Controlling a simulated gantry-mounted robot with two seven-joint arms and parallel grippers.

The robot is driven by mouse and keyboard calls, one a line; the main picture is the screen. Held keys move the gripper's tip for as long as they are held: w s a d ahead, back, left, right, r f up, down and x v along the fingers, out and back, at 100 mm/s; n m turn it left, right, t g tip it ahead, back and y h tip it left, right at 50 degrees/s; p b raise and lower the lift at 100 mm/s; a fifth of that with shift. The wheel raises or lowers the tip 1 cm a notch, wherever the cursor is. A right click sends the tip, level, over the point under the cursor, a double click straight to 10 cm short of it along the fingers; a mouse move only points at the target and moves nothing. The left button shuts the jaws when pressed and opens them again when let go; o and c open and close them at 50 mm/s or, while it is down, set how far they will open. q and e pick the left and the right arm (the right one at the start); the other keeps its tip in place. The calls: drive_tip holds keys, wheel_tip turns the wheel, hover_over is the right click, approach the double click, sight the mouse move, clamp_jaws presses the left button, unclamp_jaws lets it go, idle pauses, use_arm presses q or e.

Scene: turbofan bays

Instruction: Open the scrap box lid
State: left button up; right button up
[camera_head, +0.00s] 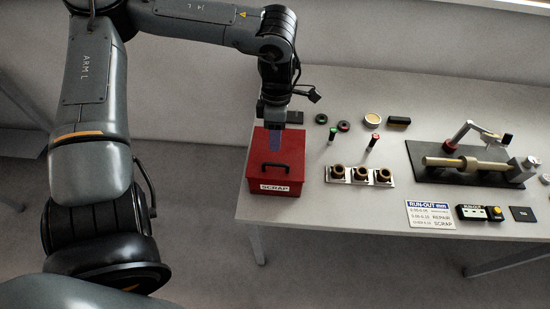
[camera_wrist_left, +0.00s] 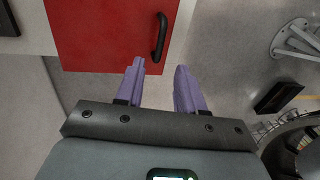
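The red scrap box (camera_head: 259,182) stands at the left end of the table with its red lid (camera_head: 290,150) shut. A black handle (camera_head: 275,165) runs along the lid near its front edge, above the white SCRAP label. In the left wrist view the handle (camera_wrist_left: 160,38) lies ahead of the gap between the fingertips, with no visible contact. My left gripper (camera_head: 275,146) is over the lid, pointing down. Its two purple fingers are apart and empty in the left wrist view (camera_wrist_left: 160,68). My right gripper is in neither view.
A tray with several brown rings (camera_head: 361,175) stands right of the box. Green- and red-topped tools (camera_head: 372,143) stand behind it. A shaft on a black measuring stand (camera_head: 465,163) and a run-out sign (camera_head: 430,214) are farther right. The table's front edge is close to the box.

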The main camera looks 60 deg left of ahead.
use_arm(q)
hover_over(275, 158)
drive_tip(key=s+d, duration=0.2)
drive_tip(key=d, duration=0.2)
wheel_tip(275, 158, down, 8)
drive_tip(key=shift+a+r+b, duration=0.1)
drive_tip(key=shift+r+b, duration=0.1)
drive_tip(key=shift+b, duration=0.15)
clamp_jaws()
